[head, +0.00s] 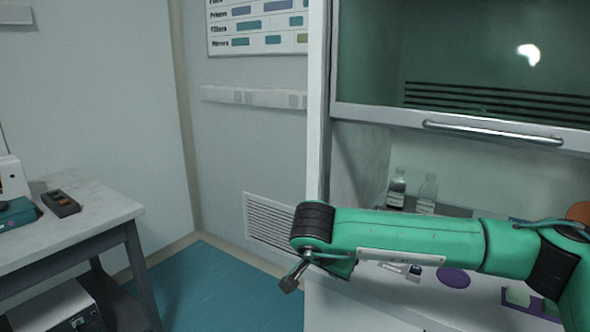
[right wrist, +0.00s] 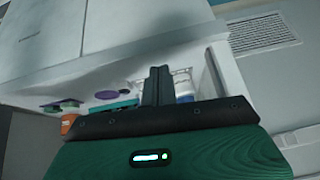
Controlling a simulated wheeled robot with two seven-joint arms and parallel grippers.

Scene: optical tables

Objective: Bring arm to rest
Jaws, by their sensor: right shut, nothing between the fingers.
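My right arm, green with black joints, reaches in from the right in the head view, in front of the cabinet. Its gripper (head: 291,284) points down and to the left, past the front edge of the cabinet's work surface. In the right wrist view the two dark fingers of the right gripper (right wrist: 157,84) stand side by side, closed together with nothing between them. My left gripper is in neither view.
The fume cabinet has a raised glass sash (head: 480,70) with a metal handle (head: 490,131). Bottles (head: 397,188) and a purple disc (head: 453,278) are inside. A side table (head: 90,215) stands left, holding a small dark device (head: 61,203). Blue-green floor (head: 225,290) between is clear.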

